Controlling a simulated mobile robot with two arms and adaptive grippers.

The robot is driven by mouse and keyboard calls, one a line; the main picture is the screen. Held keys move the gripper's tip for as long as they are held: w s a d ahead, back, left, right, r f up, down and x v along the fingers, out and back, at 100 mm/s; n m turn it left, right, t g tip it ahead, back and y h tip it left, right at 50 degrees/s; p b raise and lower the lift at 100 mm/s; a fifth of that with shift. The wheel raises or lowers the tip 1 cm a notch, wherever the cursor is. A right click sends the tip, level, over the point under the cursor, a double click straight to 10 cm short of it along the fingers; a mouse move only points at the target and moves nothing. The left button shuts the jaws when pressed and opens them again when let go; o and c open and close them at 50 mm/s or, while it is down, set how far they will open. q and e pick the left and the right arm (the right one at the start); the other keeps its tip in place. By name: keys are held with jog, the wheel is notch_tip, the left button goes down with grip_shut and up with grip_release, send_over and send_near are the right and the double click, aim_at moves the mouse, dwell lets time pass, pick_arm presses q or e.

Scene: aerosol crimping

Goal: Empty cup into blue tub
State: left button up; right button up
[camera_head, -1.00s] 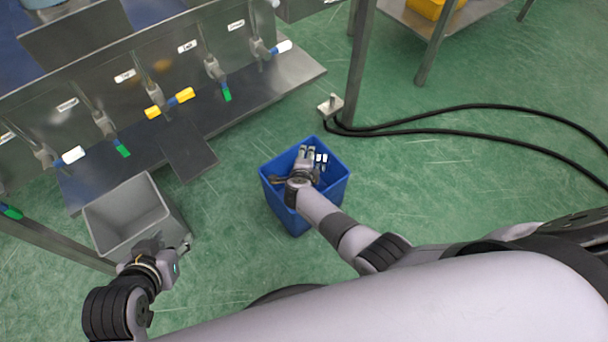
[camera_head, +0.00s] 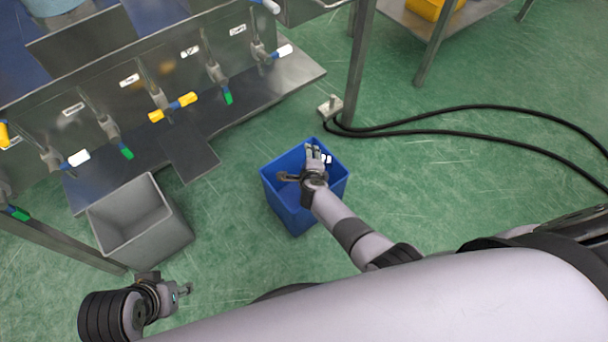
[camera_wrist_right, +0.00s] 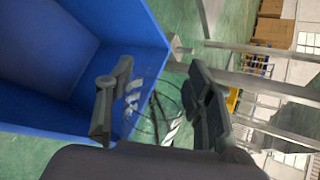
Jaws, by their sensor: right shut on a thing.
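The blue tub (camera_head: 280,206) stands open on the floor in the middle of the head view. It fills the left of the right wrist view (camera_wrist_right: 60,60). My right gripper (camera_head: 314,155) is over the tub's opening, its fingers pointing away from me. In the right wrist view my right gripper (camera_wrist_right: 155,105) is shut on a clear cup (camera_wrist_right: 150,92), which is hard to make out. Small white pieces show at the cup; I cannot tell whether they are inside it. My left gripper (camera_head: 184,291) is low at the left, apart from the tub; its fingers are too small to read.
A grey bin (camera_head: 140,249) stands on the floor at the left, by the metal bench (camera_head: 250,110) with coloured valves. A table leg (camera_head: 358,62) and a black cable (camera_head: 440,134) lie behind and right of the tub. Green floor is clear around the tub.

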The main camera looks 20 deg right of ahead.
pick_arm(q)
jog(key=shift+r, duration=0.15)
pick_arm(e)
jog(key=shift+d+r, duration=0.1)
jog(key=shift+r, duration=0.1)
jog(key=shift+s+d+r+m+t+y, duration=0.15)
jog(key=shift+d+r+m+t+y, duration=0.2)
jog(key=shift+m+t+y, duration=0.25)
jog(key=shift+r+m+y, duration=0.15)
jog(key=shift+m+y, duration=0.15)
jog(key=shift+y, duration=0.1)
jog(key=shift+r, duration=0.25)
pick_arm(q)
jog(key=shift+f+b, duration=0.2)
jog(key=shift+b, duration=0.1)
